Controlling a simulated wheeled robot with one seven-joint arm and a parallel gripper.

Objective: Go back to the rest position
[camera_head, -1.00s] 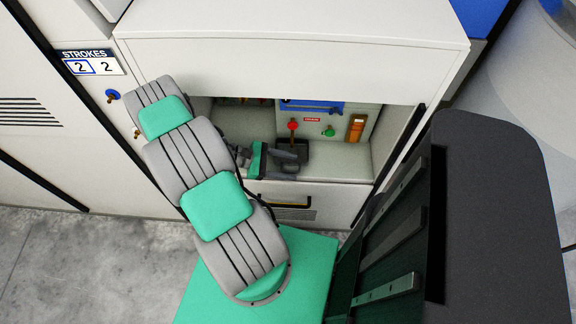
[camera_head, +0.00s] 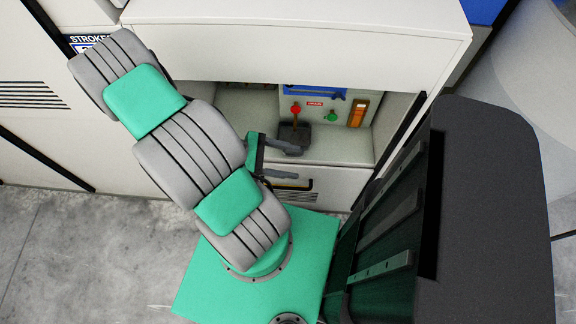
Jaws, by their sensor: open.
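My gripper (camera_head: 296,162) shows just right of my bent grey and green arm, in front of the recess of the white machine (camera_head: 300,45). Its two dark fingers are apart, with nothing visible between them. In the picture the upper finger lies close to the dark square base of the red-knobbed lever (camera_head: 296,109). I cannot tell whether they touch. My arm hides part of the gripper's wrist and the left side of the recess.
Inside the recess are a green knob (camera_head: 331,116), an orange-brown upright piece (camera_head: 358,112) and a blue panel (camera_head: 314,91). A drawer front with a dark handle (camera_head: 291,185) is below. A sign (camera_head: 88,42) is partly covered by my arm. Grey floor (camera_head: 90,255) is open at lower left.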

